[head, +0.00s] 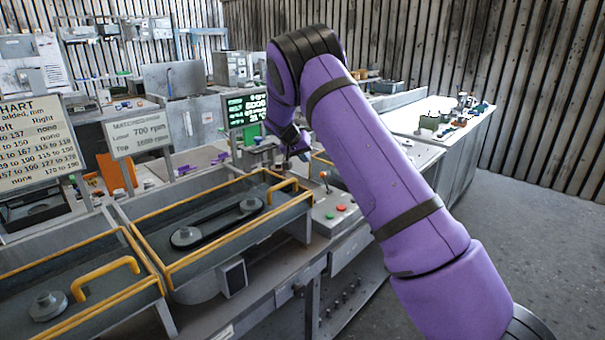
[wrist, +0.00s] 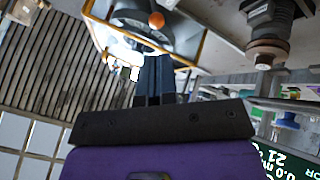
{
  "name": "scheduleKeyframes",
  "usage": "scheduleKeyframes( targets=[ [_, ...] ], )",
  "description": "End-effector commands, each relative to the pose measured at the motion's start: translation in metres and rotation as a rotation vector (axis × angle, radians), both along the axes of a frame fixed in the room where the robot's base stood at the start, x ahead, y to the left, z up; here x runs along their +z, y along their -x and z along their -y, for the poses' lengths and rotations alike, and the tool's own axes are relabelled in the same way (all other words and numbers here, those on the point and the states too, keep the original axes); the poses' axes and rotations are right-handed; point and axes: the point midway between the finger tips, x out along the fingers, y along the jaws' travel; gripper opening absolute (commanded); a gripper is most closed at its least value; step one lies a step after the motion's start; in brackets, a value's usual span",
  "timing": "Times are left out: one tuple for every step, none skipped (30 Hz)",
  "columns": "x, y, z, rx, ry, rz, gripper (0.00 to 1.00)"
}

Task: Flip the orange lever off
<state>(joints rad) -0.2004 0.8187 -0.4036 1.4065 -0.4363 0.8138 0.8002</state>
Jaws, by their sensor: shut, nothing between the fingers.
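The orange lever (head: 325,177) is small in the head view and stands on the grey control panel, behind the red and green buttons. In the wrist view a round orange knob (wrist: 156,20) shows near the top edge, beyond my fingertips; it is probably the lever's tip. My gripper (head: 298,153) is up and left of the lever in the head view, above the back end of the yellow-railed housing. In the wrist view my gripper's fingers (wrist: 154,62) are together and empty, with a gap in the picture to the orange knob. The lever's base is hard to make out.
The yellow-railed housing (head: 165,262) with a belt and pulleys lies left of the panel. Red (head: 341,208) and green (head: 330,215) buttons sit close to the lever. A dark display (head: 245,109) stands behind my gripper. Open floor (head: 520,220) lies to the right.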

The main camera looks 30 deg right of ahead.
Motion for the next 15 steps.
scheduleKeyframes(
  targets=[
    [-0.0059, -0.0033, 0.0004, 0.0, 0.009, -0.002, 0.0],
    [-0.008, -0.0049, 0.0005, 0.0, 0.013, -0.001, 0.0],
    [-0.0105, -0.0066, 0.0006, -0.001, 0.017, 0.0, 0.0],
    [-0.0118, -0.0075, 0.0008, -0.002, 0.019, 0.0, 0.0],
    [-0.0128, -0.0081, 0.0008, -0.002, 0.02, 0.0, 0.0],
    [-0.0135, -0.0085, 0.0009, -0.003, 0.021, 0.001, 0.0],
    [-0.0138, -0.0088, 0.001, -0.003, 0.022, 0.001, 0.0],
    [-0.0139, -0.0089, 0.001, -0.003, 0.023, 0.001, 0.0],
    [-0.0139, -0.0089, 0.001, -0.003, 0.023, 0.001, 0.0],
    [-0.0139, -0.0088, 0.0009, -0.003, 0.023, 0.001, 0.0],
    [-0.0138, -0.0088, 0.001, -0.003, 0.022, 0.001, 0.0],
    [-0.0137, -0.0088, 0.0009, -0.003, 0.022, 0.001, 0.0],
    [-0.0138, -0.0087, 0.0009, -0.003, 0.022, 0.001, 0.0],
    [-0.0138, -0.0087, 0.0009, -0.003, 0.022, 0.001, 0.0],
    [-0.0139, -0.0087, 0.001, -0.003, 0.022, 0.001, 0.0]
  ],
)
